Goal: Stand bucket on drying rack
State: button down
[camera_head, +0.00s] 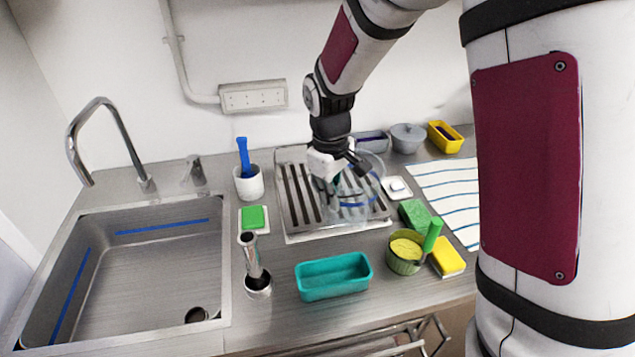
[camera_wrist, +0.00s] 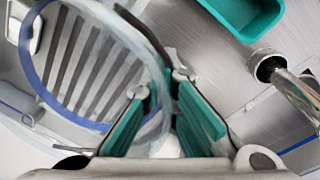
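The bucket (camera_head: 358,213) is clear, with a blue band, and is over the drying rack (camera_head: 293,239) at its right part. It looks roughly upright; whether its base touches the rack is hard to tell. In the wrist view the bucket (camera_wrist: 48,98) shows as a large clear ring with a blue edge at the left, with the rack's slats seen through it. My gripper (camera_head: 345,178) is at the bucket's left side. In the wrist view my gripper (camera_wrist: 163,88) has its teal-padded fingers apart, with the bucket's clear wall running between them. Contact with the pads is unclear.
The sink (camera_head: 150,260) is at the left. A white holder (camera_head: 249,184) with a blue handle stands left of the rack. A teal tray (camera_head: 334,281), a green cup (camera_head: 402,262) and sponges (camera_head: 448,258) are in front. A grey pot (camera_head: 407,140) and yellow bin (camera_head: 444,137) stand behind right.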

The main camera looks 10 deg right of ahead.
jog(key=shift+w+a+f+p, duration=0.25)
jog(key=shift+w+f, duration=0.5)
jog(key=shift+w, duration=0.85)
jog(key=shift+w+a+f+p, duration=0.2)
jog(key=shift+w+f, duration=0.5)
jog(key=shift+w, duration=0.9)
jog(key=shift+w+a+f+p, duration=0.2)
jog(key=shift+w+f, duration=0.55)
jog(key=shift+w, duration=0.85)
jog(key=shift+f, duration=0.15)
jog(key=c, duration=1.8)
grip_release()
